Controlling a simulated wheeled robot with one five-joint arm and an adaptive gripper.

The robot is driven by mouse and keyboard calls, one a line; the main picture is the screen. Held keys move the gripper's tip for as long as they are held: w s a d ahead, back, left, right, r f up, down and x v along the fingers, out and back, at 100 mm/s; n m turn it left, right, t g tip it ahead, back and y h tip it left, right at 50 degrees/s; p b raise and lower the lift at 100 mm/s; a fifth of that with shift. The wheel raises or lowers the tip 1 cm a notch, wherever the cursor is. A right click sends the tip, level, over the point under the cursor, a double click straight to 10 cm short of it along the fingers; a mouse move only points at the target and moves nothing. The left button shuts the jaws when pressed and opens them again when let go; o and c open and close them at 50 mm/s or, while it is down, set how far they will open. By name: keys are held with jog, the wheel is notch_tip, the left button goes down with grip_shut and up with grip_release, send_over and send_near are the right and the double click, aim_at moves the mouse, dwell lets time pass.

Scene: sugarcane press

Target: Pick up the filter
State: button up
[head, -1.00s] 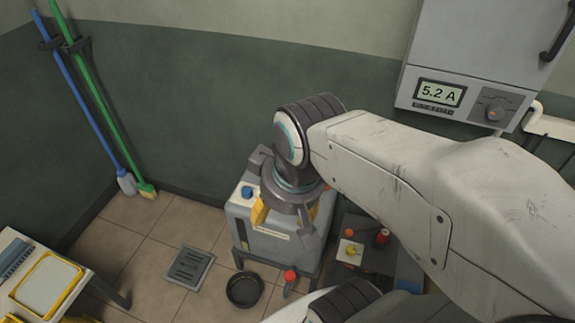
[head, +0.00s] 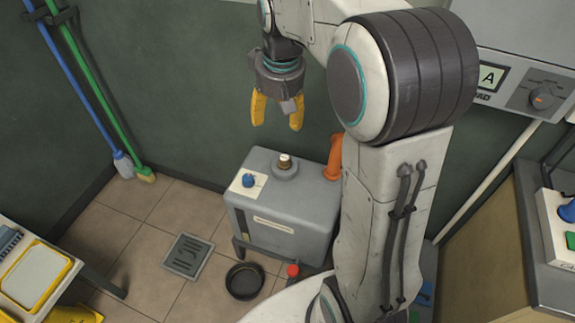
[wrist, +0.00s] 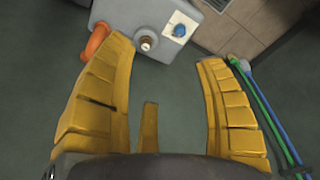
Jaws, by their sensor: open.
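My gripper (head: 277,124) is open and empty in the head view, its yellow fingers hanging down above and behind the grey machine (head: 280,222). The wrist view shows the spread fingers (wrist: 165,55) with nothing between them and the machine (wrist: 175,40) beyond their tips. A small white and brown round piece (head: 285,161) sits in a raised collar on the machine's top, and it also shows in the wrist view (wrist: 146,44). A yellow-framed pale panel (head: 37,271) lies on the table at the lower left. I cannot tell for sure which of these is the filter.
A blue knob (head: 249,181) and an orange pipe (head: 334,157) are on the machine. A black bowl (head: 245,280) and a floor drain (head: 188,256) lie in front. Blue and green poles (head: 85,85) lean at the left wall. A control cabinet (head: 515,85) hangs at right.

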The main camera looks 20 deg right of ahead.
jog(key=w+d+f+b, duration=0.2)
jog(key=w+f, duration=0.4)
jog(key=g+b, duration=0.2)
jog(key=b, duration=0.5)
send_over(285, 159)
jog(key=f, duration=2.6)
jog(key=shift+w, duration=0.4)
notch_tip(285, 159, down, 2)
jog(key=shift+f+b, duration=0.15)
jog(key=shift+b, duration=0.2)
jog(key=shift+s+f+b, duration=0.15)
jog(key=shift+f+b, duration=0.15)
jog(key=shift+f, duration=1.1)
jog(key=shift+s+f+b, duration=0.15)
jog(key=shift+f+b, duration=0.1)
jog(key=shift+f, duration=1.15)
jog(key=shift+c, duration=0.5)
jog(key=c, duration=1.2)
